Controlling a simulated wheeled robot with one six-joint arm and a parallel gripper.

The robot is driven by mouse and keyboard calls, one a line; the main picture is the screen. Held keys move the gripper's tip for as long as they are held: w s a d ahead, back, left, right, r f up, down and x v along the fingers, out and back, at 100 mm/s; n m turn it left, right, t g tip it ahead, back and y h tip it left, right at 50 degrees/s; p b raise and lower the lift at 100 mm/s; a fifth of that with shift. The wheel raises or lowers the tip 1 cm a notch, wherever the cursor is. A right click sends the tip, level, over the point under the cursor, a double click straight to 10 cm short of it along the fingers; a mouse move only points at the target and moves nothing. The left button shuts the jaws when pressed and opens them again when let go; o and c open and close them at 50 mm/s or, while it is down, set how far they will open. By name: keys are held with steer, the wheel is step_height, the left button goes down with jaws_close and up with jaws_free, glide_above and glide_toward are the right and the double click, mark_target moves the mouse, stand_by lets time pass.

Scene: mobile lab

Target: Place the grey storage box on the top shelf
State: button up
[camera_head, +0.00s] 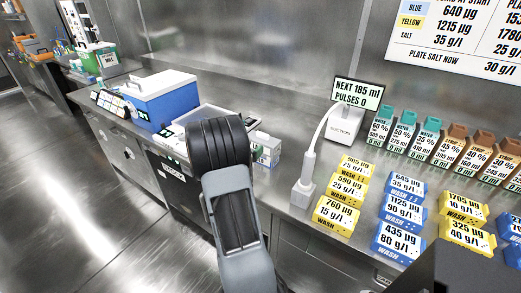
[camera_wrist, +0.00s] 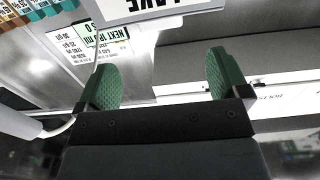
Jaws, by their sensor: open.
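My gripper (camera_wrist: 160,78) is open in the wrist view, its two green pads wide apart with nothing gripped between them. A grey flat-faced body (camera_wrist: 275,52) with a pale lettered strip below it lies beyond and beside the right pad. I cannot tell whether it is the grey storage box or part of a shelf. In the head view my arm hides the gripper. No grey storage box or top shelf can be made out for certain there.
On the steel bench (camera_head: 270,205) stand a blue box with a white lid (camera_head: 165,97), a suction unit (camera_head: 341,124), a pale tray (camera_head: 205,112) partly behind my arm, and several yellow and blue wash blocks. Several brown and teal bottles stand at the back right. Open floor (camera_head: 80,200) lies left.

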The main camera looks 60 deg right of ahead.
mark_target(261, 134)
steer(key=d+p, duration=0.1)
steer(key=d, duration=0.9)
steer(key=shift+d+r, duration=0.1)
steer(key=c, duration=1.5)
steer(key=shift+c, duration=0.6)
steer(key=shift+r, duration=0.15)
